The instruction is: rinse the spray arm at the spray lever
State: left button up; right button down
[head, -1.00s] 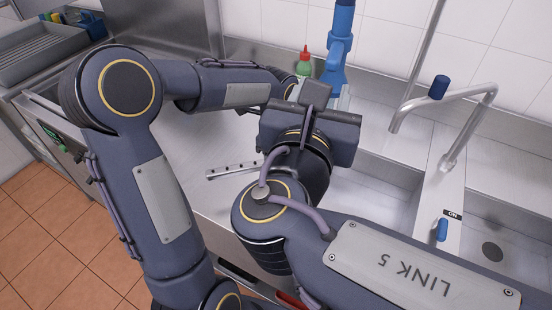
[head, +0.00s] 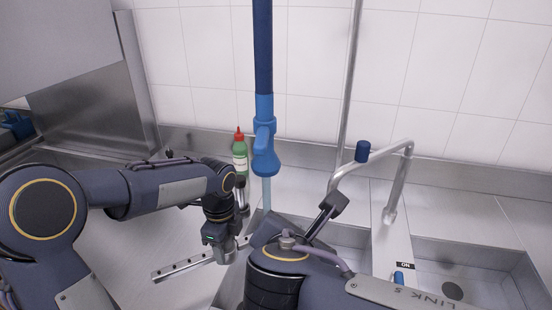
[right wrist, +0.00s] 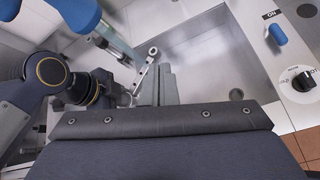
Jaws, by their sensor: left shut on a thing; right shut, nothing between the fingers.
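The spray arm, a flat metal bar with holes (head: 180,267), is held by my left gripper (head: 222,250), which is shut on it. The bar points toward the sink; its ringed end shows in the right wrist view (right wrist: 152,54). The blue spray head (head: 264,150) hangs above, and a pale bluish column like water (head: 266,193) drops from it close to the bar's sink end. I cannot tell whether it touches the bar. My right gripper's fingers (right wrist: 165,86) are shut and empty, just beside the bar. In the head view they are hidden. No separate spray lever can be made out.
A green bottle with a red cap (head: 240,155) stands behind my left arm near the wall. A bent metal faucet (head: 392,185) rises between the sink basins (head: 480,275). A blue lever (head: 398,277) marked ON and a dial (right wrist: 301,80) sit nearby.

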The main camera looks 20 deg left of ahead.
jog(key=s+d+f+m+g+y, duration=0.2)
jog(key=s+f+m+g+y, duration=0.1)
jog(key=s+f+m+g, duration=0.55)
jog(key=w+a+r+m+y, duration=0.1)
jog(key=w+r+m+y, duration=0.4)
jog(key=r+m+y, duration=0.8)
jog(key=w+d+r+m+t+h, duration=0.2)
jog(key=w+d+r+m+t, duration=0.5)
jog(key=m, duration=1)
send_near(268, 140)
jog(key=w, duration=0.5)
jog(key=shift+g, duration=0.35)
jog(key=a, duration=0.2)
jog(key=s+a, duration=0.1)
jog(key=a, duration=0.2)
jog(key=shift+f, duration=0.1)
